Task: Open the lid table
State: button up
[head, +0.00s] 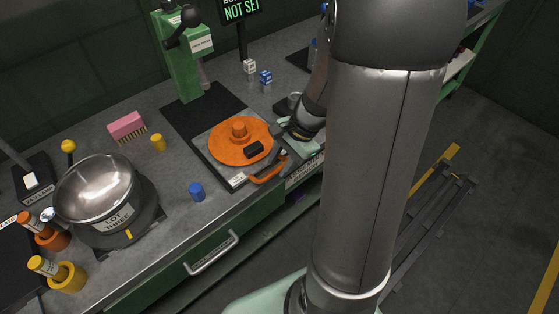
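An orange curved handle (267,178) shows at the lid's front right. My gripper (268,158) is at the right side of the lid, just above and beside the handle. Its dark fingers are small and partly merged with the parts around them, so I cannot tell their opening or whether they touch the handle. My arm hides the bench to the right.
A steel pot (97,188) stands at left, with orange (50,236) and yellow (68,277) cups in front. A blue cylinder (196,191), yellow cylinder (158,142) and pink brush (126,126) are on the bench. A green press (181,60) stands behind. A drawer handle (212,253) juts out below.

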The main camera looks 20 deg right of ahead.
jog(key=v, duration=1.7)
jog(key=shift+r+p, duration=0.2)
jog(key=shift+p, duration=0.25)
jog(key=shift+s, duration=0.1)
